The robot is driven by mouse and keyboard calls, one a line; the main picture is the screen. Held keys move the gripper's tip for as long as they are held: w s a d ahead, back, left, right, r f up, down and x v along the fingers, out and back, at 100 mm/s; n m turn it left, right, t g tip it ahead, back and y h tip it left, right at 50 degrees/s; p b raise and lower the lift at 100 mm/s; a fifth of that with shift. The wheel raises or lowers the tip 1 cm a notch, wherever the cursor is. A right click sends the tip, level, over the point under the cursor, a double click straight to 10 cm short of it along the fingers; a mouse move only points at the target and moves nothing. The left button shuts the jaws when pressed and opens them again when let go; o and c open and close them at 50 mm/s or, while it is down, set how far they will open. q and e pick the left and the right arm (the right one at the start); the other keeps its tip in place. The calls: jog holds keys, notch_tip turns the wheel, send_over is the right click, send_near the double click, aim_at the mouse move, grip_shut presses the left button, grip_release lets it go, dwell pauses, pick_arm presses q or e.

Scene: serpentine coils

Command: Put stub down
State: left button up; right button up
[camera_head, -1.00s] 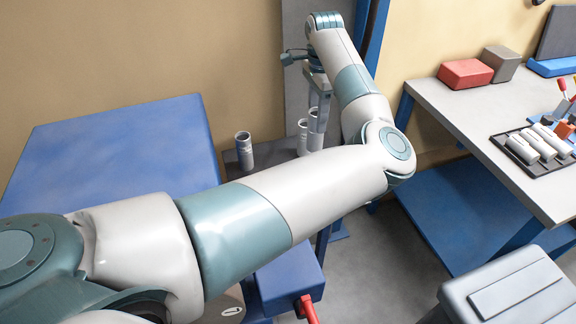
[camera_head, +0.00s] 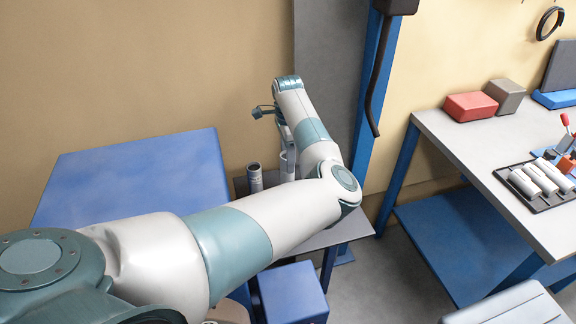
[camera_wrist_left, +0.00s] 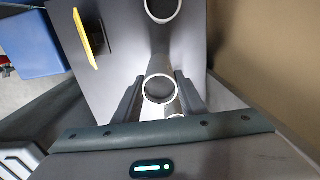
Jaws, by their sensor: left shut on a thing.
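My left gripper (camera_head: 288,150) reaches over a small grey stand (camera_head: 320,238) by the wall. Its fingers are shut on a light, hollow tubular stub, whose round rim (camera_wrist_left: 146,98) shows between the fingertips (camera_wrist_left: 160,95) in the left wrist view. In the head view the held stub is mostly hidden by my arm, and I cannot tell whether its bottom touches the stand. Another grey stub (camera_head: 255,178) stands upright on the stand to the left; a second open stub end (camera_wrist_left: 149,14) shows at the top of the wrist view. My right gripper is not in view.
A large blue box (camera_head: 130,175) is left of the stand, and a smaller blue block (camera_head: 292,292) in front. A blue post (camera_head: 376,90) rises right. The workbench (camera_head: 455,140) holds a dark tray (camera_head: 543,207) of light cylinders. A yellow plate (camera_wrist_left: 85,38) shows in the wrist view.

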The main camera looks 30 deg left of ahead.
aim_at(285, 177)
pick_arm(q)
jog(key=shift+f+p, duration=0.2)
jog(key=shift+p, duration=0.15)
notch_tip(285, 177, down, 3)
jog(key=shift+r+p, duration=0.1)
jog(key=shift+p, duration=0.75)
jog(key=shift+f, duration=0.35)
jog(key=o, duration=1.4)
